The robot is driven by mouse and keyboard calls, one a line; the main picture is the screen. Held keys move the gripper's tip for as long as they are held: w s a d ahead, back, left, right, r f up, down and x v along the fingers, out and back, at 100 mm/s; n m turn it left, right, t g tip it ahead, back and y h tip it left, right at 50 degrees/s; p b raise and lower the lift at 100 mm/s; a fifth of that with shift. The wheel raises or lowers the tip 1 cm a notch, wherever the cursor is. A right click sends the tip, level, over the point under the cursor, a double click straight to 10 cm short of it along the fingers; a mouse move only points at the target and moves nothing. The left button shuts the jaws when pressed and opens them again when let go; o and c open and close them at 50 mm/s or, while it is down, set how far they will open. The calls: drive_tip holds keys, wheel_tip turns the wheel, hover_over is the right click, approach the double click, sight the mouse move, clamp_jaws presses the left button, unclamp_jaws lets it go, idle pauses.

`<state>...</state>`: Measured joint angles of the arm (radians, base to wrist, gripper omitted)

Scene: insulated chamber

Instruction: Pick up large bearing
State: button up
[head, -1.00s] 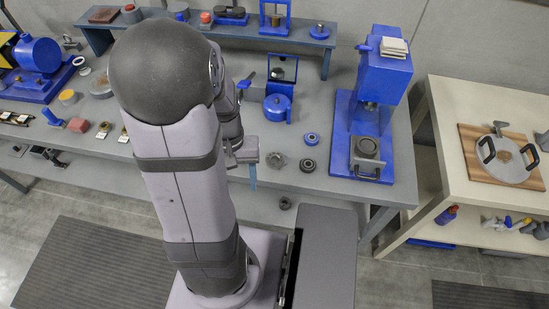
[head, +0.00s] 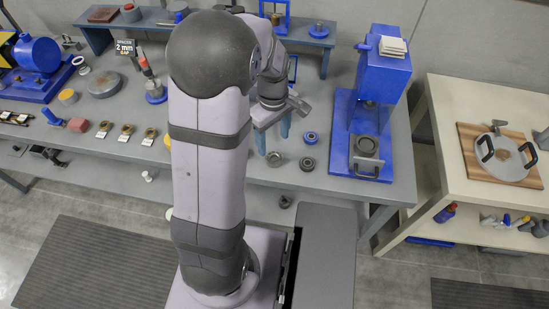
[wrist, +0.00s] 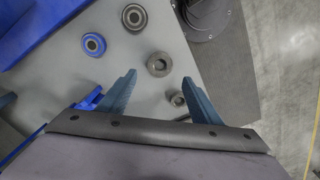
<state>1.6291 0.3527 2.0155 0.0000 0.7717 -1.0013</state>
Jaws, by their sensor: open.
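Several round ring-shaped parts lie on the grey bench to the right of my arm. One is a bearing with a blue ring (head: 311,138), also in the wrist view (wrist: 94,44). A dark bearing (head: 307,163) lies nearer the bench edge and shows in the wrist view (wrist: 133,17). A grey ring (head: 274,158) is also in the wrist view (wrist: 159,64). I cannot tell for certain which is the large bearing. My gripper (head: 273,132) is open and empty above the bench; its fingertips (wrist: 160,77) frame the area just short of the grey ring.
A blue press (head: 384,70) stands right of the parts, its base close to them. A cream table (head: 437,160) with a board and pan stands at the far right. Blue stands rise behind the gripper.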

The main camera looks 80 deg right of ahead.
sight(273, 160)
drive_tip(key=shift+n, duration=0.6)
drive_tip(key=shift+f, duration=0.15)
drive_tip(key=shift+w+f+p, duration=0.1)
drive_tip(key=shift+f+p, duration=1.2)
drive_tip(key=shift+f, duration=2.25)
drive_tip(key=c, duration=1.2)
